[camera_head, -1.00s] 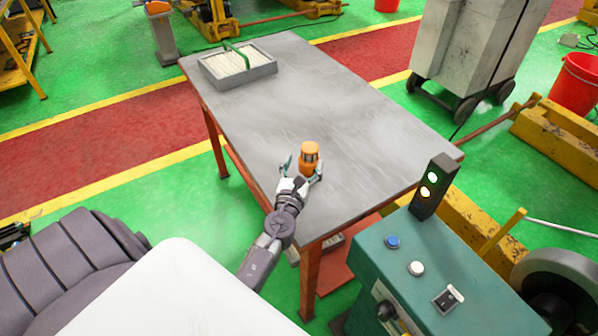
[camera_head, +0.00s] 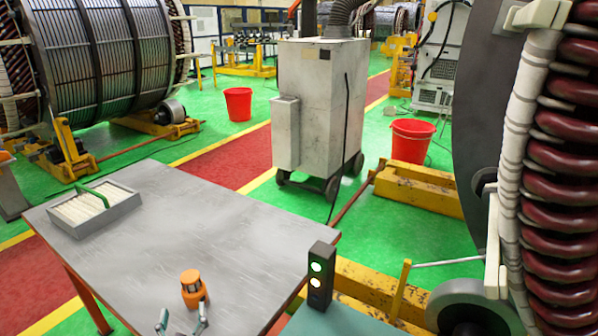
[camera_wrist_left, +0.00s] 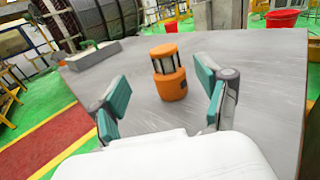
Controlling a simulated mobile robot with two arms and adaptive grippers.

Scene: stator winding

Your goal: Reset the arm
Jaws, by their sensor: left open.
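My left gripper (camera_head: 182,321) shows at the bottom of the head view, with only its fingertips in frame. It is open and empty. In the left wrist view its two teal-padded fingers (camera_wrist_left: 165,106) are spread wide. An orange and black cylindrical device (camera_head: 193,288) stands upright on the grey metal table (camera_head: 240,235). It also shows in the left wrist view (camera_wrist_left: 169,84), just beyond and between the open fingertips, apart from them. The rest of my left arm is out of the head view. My right gripper is not in view.
A grey tray with a green handle (camera_head: 92,207) sits at the table's far left. A signal light post (camera_head: 320,276) stands by the right table edge. A large wound stator (camera_head: 560,150) is at the right. A grey wheeled cabinet (camera_head: 320,110) stands behind. The middle of the table is clear.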

